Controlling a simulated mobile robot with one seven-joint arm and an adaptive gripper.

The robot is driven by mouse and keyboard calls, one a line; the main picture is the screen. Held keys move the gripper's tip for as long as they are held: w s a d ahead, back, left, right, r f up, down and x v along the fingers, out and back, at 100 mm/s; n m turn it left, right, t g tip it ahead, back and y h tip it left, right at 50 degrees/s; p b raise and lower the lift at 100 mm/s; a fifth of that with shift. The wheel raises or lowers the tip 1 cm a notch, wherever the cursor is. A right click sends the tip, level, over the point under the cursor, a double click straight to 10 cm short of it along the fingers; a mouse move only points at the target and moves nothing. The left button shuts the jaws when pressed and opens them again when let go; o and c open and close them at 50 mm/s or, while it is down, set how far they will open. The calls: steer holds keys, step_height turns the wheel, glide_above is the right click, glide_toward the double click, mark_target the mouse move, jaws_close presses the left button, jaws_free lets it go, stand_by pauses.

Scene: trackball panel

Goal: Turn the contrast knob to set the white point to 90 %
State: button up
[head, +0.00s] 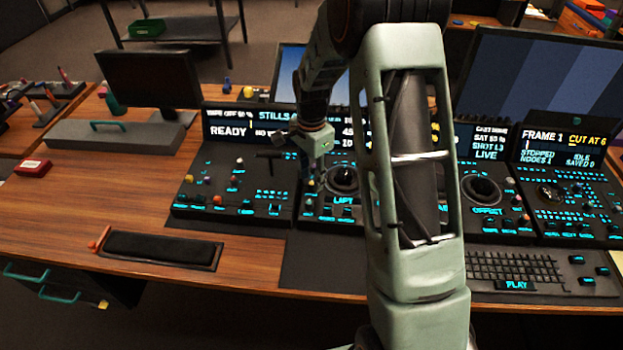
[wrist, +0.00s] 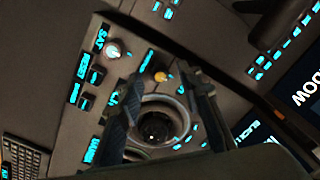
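A small orange-yellow knob (wrist: 161,77) stands on the dark panel above a trackball (wrist: 155,125) in the wrist view. A small cyan label lies beside it, too small to read surely, so I cannot tell if this is the contrast knob. My gripper (wrist: 162,84) has its two dark fingers apart, one on each side of this knob, with no clear contact. In the head view my gripper (head: 312,172) points down at the panel left of a trackball (head: 342,180). The white-point reading cannot be made out; my arm covers part of the screens.
A white-topped knob (wrist: 113,50) labelled SAT and dark buttons (wrist: 91,75) sit near the left finger. Lit screens (head: 228,125) stand behind the panels. A keyboard (head: 515,267) lies at front right.

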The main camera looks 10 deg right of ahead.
steer(key=shift+f, duration=0.6)
jaws_close()
